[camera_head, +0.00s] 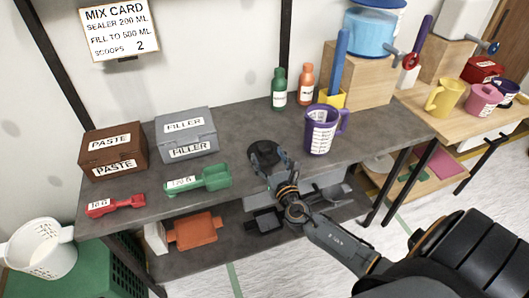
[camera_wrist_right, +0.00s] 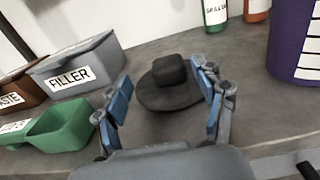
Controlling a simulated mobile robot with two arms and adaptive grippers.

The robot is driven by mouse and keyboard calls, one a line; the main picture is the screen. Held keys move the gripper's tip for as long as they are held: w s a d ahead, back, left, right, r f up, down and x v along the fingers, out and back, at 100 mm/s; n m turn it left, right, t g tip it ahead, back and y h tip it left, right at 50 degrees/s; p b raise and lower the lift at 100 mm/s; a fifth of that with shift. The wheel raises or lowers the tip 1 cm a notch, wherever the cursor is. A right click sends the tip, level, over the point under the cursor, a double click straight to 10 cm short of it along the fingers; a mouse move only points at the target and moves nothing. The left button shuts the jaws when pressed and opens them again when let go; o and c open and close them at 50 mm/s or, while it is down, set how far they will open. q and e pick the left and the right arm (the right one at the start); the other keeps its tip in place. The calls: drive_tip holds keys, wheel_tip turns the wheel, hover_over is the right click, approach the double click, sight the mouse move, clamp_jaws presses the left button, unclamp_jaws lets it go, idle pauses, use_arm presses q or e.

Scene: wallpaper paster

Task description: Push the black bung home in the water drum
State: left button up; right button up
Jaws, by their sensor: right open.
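A round black piece with a blocky knob on top, which may be the bung, lies on the grey table, seen in the head view (camera_head: 264,148) and the right wrist view (camera_wrist_right: 170,85). My right gripper (camera_head: 268,163) is open just above the table, its blue-padded fingers (camera_wrist_right: 165,90) on either side of the piece. I cannot tell whether they touch it. A blue see-through drum (camera_head: 369,35), probably the water drum, stands on a wooden block at the back right. Its opening is not clearly visible, and I see no bung on it. My left gripper is out of view.
A purple jug (camera_head: 319,130) stands right of my right gripper; green (camera_head: 279,90) and orange (camera_head: 306,86) bottles stand behind. A green scoop (camera_head: 200,180), FILLER bin (camera_head: 187,132) and PASTE bin (camera_head: 113,153) are left. The grey tabletop around the black piece is clear.

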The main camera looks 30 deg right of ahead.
sight(267, 150)
drive_tip(key=x, duration=0.5)
drive_tip(key=shift+w+d+f, duration=0.25)
drive_tip(key=shift+d, duration=0.25)
drive_tip(key=shift+s, duration=0.1)
drive_tip(key=shift+r, duration=0.1)
drive_tip(key=c, duration=1.5)
